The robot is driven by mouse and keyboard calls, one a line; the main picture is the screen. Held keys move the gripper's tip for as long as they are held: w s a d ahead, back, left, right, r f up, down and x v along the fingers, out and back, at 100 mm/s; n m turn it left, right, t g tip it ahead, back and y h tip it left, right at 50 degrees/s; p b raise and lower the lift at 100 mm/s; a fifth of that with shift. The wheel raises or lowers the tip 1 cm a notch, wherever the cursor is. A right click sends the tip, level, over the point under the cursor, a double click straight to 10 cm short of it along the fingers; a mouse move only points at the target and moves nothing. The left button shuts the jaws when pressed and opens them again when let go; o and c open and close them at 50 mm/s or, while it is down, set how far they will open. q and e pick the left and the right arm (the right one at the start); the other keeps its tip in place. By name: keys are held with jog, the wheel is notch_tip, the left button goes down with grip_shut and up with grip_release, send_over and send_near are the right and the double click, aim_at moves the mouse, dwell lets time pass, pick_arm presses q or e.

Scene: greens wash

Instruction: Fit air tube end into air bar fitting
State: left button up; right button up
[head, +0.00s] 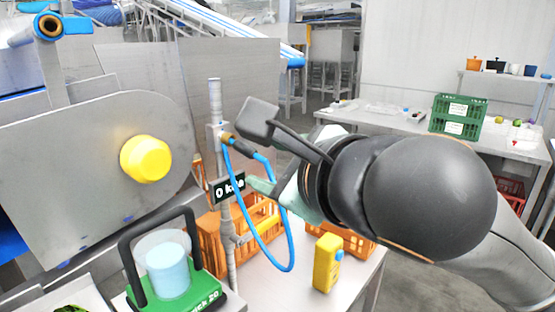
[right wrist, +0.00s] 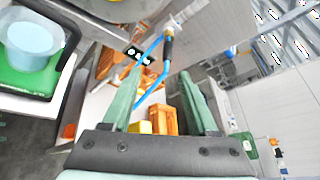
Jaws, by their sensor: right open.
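The air bar is an upright grey pole (head: 214,105) left of centre in the head view, with a brass fitting (head: 228,138) on its side. A dark sleeve (head: 242,148) at one end of the blue air tube (head: 291,245) lines up with the fitting and appears to meet it; I cannot tell whether it is seated. The tube hangs in a loop. The sleeve also shows in the right wrist view (right wrist: 168,48). My right gripper (head: 256,182) is open, just right of the pole and below the sleeve. Its fingers (right wrist: 160,90) are apart with nothing gripped. My left gripper is not in view.
A dark display (head: 229,187) reading 0 hangs on the pole. Orange crates (head: 262,215) and a yellow bottle (head: 326,262) stand on the table below. A green-based container with a black handle (head: 205,293) is front left. A steel machine with a yellow knob (head: 146,158) fills the left.

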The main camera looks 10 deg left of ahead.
aim_at(250, 152)
jog(key=p+x, duration=0.1)
jog(key=x, duration=0.3)
jog(key=p+x, duration=0.1)
jog(key=x, duration=0.3)
jog(key=d+p+x, duration=0.1)
jog(key=x, duration=0.3)
jog(key=shift+w+a+r, duration=0.1)
jog(key=shift+w+r, duration=0.2)
jog(key=shift+w, duration=0.25)
grip_shut()
jog(key=shift+s+d, duration=0.15)
jog(key=shift+d, duration=0.05)
